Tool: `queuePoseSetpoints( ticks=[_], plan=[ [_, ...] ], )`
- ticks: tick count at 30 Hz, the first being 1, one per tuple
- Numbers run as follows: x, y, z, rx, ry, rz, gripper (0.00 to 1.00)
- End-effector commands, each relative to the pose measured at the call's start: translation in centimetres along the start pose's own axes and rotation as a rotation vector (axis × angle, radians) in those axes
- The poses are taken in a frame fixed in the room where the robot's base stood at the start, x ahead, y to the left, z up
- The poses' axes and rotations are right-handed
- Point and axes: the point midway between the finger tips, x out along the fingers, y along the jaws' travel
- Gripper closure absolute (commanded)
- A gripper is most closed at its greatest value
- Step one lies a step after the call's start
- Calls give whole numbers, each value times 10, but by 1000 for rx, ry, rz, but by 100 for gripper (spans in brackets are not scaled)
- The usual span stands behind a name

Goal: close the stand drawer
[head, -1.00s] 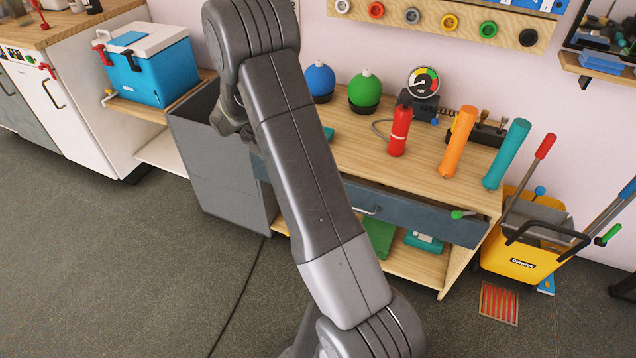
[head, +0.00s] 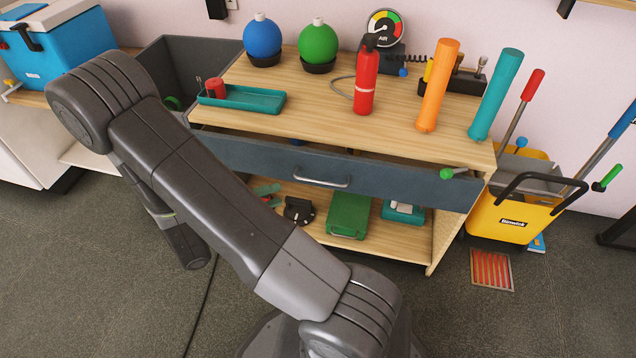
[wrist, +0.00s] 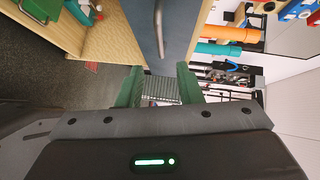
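The stand drawer (head: 385,185) has a blue-grey front with a silver handle (head: 322,181). It is partly open: a dark gap shows above its front, with something blue inside. In the wrist view the drawer front (wrist: 176,48) and handle (wrist: 159,28) run down from the top edge. My gripper (wrist: 158,75) has two green fingers spread apart, below the drawer front in that picture. A ribbed grey thing shows between them; I cannot tell whether they touch the drawer. In the head view my arm is left of the drawer, and the fingers cannot be made out.
The wooden stand top (head: 400,137) holds a teal tray (head: 243,98), a red extinguisher (head: 366,80) and orange and teal cylinders. A grey bin (head: 165,60) stands left, a yellow mop bucket (head: 505,220) right.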

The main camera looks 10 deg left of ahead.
Motion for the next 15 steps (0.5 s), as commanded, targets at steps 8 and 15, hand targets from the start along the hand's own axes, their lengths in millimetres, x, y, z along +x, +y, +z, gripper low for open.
queuePoseSetpoints(
  ticks=[8, 15],
  plan=[
    [42, 2, -1, 1, 8, 4, 67],
    [79, 3, -1, 3, 8, 5, 67]
  ],
)
